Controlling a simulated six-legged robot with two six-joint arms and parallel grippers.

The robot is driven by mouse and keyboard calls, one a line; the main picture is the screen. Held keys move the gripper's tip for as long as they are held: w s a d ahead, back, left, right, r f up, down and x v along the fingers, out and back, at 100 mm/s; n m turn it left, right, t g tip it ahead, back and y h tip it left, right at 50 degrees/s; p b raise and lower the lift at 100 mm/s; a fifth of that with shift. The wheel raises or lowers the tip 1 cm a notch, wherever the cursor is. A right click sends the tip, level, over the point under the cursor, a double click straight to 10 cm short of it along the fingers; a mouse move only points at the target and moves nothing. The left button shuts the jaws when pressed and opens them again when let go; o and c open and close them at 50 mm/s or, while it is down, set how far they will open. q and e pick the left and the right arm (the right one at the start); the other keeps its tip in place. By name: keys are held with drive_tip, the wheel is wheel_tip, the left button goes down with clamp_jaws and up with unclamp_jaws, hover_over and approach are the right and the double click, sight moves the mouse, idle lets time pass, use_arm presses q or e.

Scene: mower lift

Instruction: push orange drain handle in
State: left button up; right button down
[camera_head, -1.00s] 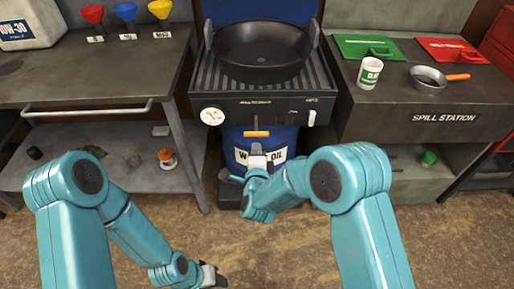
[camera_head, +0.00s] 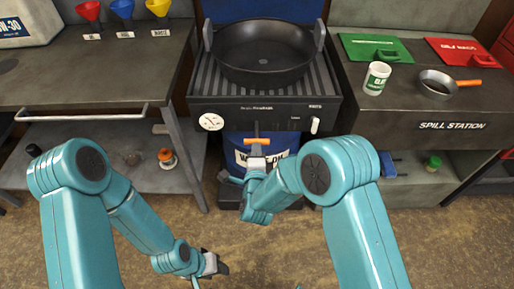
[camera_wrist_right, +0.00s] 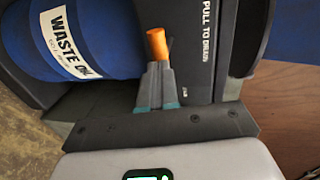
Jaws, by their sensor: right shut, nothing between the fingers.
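The orange drain handle (camera_head: 256,141) sticks out below the front panel of the black drain stand (camera_head: 260,113), in front of the blue waste oil drum. In the right wrist view the orange handle (camera_wrist_right: 157,43) shows end-on, just beyond the fingertips. My right gripper (camera_head: 257,158) is shut and empty, right at the near side of the handle; its fingertips (camera_wrist_right: 158,70) overlap the handle's lower end in the picture, and I cannot tell whether they touch it. My left gripper (camera_head: 217,264) hangs low over the floor, away from the handle; its fingers are too small to read.
A black pan (camera_head: 263,52) sits on top of the stand. The waste oil drum (camera_head: 240,150) is below. A white lever (camera_head: 315,125) hangs from the panel's right side. Benches (camera_head: 80,90) flank the stand on both sides. The floor in front is clear.

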sight(257, 138)
use_arm(q)
drive_tip(key=shift+w+r, duration=0.15)
drive_tip(key=shift+w, duration=0.25)
use_arm(e)
drive_tip(key=shift+w, duration=0.15)
use_arm(q)
drive_tip(key=shift+w, duration=0.1)
use_arm(e)
drive_tip(key=w+b, duration=0.5)
drive_tip(key=shift+f, duration=0.2)
use_arm(q)
drive_tip(key=shift+s+f, duration=0.15)
drive_tip(key=shift+f, duration=1.05)
drive_tip(key=shift+s+f, duration=0.1)
drive_tip(key=shift+f, duration=1.1)
use_arm(e)
drive_tip(key=shift+w+r, duration=0.15)
drive_tip(key=shift+r, duration=0.35)
